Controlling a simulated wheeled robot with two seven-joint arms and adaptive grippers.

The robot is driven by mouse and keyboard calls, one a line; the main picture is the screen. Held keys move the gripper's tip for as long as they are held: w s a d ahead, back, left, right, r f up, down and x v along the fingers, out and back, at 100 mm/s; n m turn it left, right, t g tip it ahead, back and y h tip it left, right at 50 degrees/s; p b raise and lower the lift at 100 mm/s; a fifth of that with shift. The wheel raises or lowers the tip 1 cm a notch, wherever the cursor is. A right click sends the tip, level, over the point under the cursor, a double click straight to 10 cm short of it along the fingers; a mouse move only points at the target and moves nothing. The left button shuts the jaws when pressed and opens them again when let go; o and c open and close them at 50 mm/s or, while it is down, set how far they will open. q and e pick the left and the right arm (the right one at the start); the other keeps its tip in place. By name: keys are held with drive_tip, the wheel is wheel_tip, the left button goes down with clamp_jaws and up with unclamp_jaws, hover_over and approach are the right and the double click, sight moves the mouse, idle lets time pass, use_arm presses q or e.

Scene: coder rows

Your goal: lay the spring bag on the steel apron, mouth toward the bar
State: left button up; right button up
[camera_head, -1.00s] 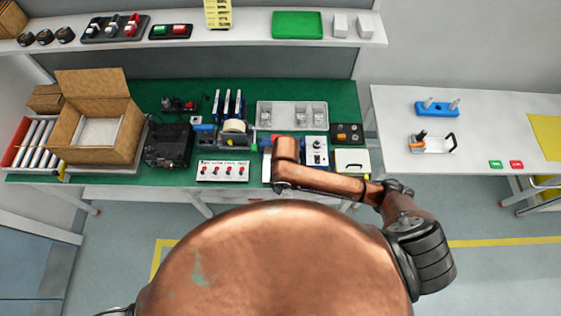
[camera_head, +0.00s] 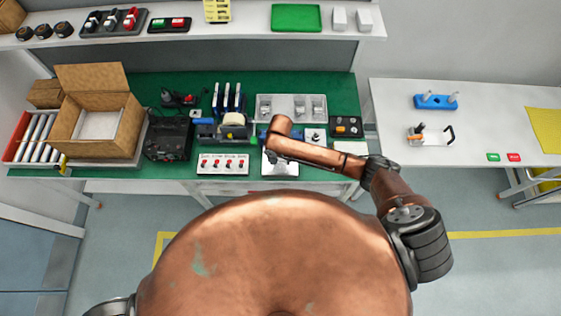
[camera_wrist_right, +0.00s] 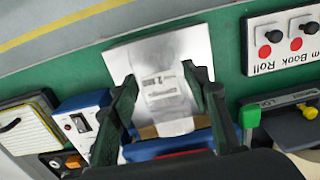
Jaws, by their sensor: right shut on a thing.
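The steel apron (camera_head: 281,168) is a pale plate at the front edge of the green bench, left of my right forearm. In the right wrist view the apron (camera_wrist_right: 192,40) lies flat behind the bag. The spring bag (camera_wrist_right: 166,88) is a pale pouch with a printed label. My right gripper (camera_wrist_right: 163,78) is shut on it, with a dark finger at each side, over the apron. Whether the bag touches the plate is unclear. A blue body with a red strip (camera_wrist_right: 168,148) is at the bag's lower end; the bar is not clearly visible. My left gripper is out of view.
A white panel with red knobs (camera_head: 222,163) stands just left of the apron. A grey tray with clear cups (camera_head: 291,101) is behind my right arm. An open cardboard box (camera_head: 95,125) is at the left.

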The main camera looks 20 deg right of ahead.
sight(280, 162)
drive_tip(key=shift+w+d+f, duration=0.1)
drive_tip(key=shift+w+f, duration=0.2)
drive_tip(key=shift+f, duration=1.55)
drive_tip(key=shift+s, duration=0.1)
drive_tip(key=o, duration=1.2)
drive_tip(key=shift+f, duration=0.15)
drive_tip(key=shift+c, duration=0.2)
wheel_tip(280, 162, up, 12)
drive_tip(key=shift+r, duration=0.2)
